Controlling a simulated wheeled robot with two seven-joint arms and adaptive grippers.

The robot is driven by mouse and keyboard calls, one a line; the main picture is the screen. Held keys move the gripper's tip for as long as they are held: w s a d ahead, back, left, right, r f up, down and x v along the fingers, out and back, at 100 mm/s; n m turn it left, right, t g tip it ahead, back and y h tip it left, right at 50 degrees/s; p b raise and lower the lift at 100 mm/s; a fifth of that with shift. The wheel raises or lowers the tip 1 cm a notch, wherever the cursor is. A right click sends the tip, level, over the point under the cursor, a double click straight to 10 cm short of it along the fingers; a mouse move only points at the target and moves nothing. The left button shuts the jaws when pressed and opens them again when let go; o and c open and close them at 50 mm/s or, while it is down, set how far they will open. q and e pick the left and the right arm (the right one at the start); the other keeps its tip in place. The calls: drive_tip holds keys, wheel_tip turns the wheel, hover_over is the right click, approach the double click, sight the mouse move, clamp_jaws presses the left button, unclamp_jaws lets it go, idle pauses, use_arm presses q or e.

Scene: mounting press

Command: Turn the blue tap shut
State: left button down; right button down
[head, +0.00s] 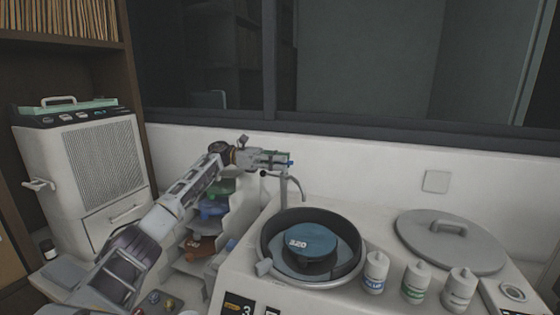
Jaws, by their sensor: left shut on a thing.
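The blue tap (290,163) shows only as a small blue bit at the tips of my left gripper (278,160). It sits above a curved grey spout (297,184) that bends down beside the round basin of the machine. My left arm reaches in from the lower left, and its gripper is shut on the tap. The fingers hide most of the tap, so I cannot tell how far it is turned. My right gripper is not in view.
The basin (357,275) holds a blue disc (311,240) marked 320. Several white bottles (375,272) stand to its right, near a round grey lid (450,242). A shelf of coloured items (212,208) stands just behind my left arm. A white wall is close behind.

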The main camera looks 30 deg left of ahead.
use_arm(q)
drive_tip(key=shift+r+g, duration=0.1)
drive_tip(key=shift+g, duration=0.2)
idle(0.4)
drive_tip(key=c, duration=1.5)
unclamp_jaws()
drive_tip(key=shift+c, duration=0.2)
drive_tip(key=v, duration=1.2)
drive_tip(key=shift+w, duration=0.1)
